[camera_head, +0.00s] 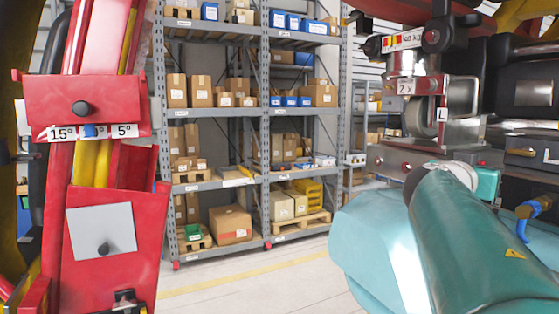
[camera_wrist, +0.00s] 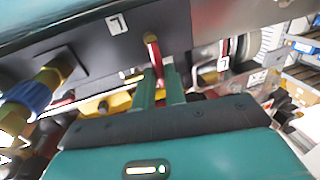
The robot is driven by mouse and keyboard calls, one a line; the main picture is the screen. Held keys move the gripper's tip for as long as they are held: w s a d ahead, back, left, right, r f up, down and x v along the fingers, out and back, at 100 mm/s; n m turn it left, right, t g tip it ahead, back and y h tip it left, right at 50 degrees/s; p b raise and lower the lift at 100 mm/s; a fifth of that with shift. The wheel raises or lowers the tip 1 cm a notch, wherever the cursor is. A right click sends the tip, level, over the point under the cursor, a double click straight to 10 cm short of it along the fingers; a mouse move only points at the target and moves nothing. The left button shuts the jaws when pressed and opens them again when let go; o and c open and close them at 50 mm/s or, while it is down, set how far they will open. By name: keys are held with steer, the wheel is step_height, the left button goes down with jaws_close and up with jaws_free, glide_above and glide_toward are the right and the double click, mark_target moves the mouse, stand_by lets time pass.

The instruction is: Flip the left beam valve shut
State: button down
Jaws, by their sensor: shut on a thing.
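In the wrist view, my gripper (camera_wrist: 161,82) has its two green fingers closed around a thin red lever (camera_wrist: 153,52). The lever hangs from a small brass fitting (camera_wrist: 150,37) under a dark beam block. A white tag (camera_wrist: 117,24) with an inverted L sits left of the lever. In the head view, my teal arm reaches toward the machinery on the right and hides my gripper and the lever. An L plate (camera_head: 442,114) shows there on the metal bracket. I cannot tell whether the valve is open or shut.
A brass fitting with a blue collar (camera_wrist: 32,92) lies left of my gripper in the wrist view. A red frame (camera_head: 105,245) stands at left in the head view. Shelves (camera_head: 250,110) with boxes stand behind, across clear floor (camera_head: 260,290).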

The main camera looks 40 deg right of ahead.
stand_by(0.3)
steer(key=c, duration=1.5)
jaws_free()
steer(key=shift+a, duration=0.1)
steer(key=shift+o, duration=0.2)
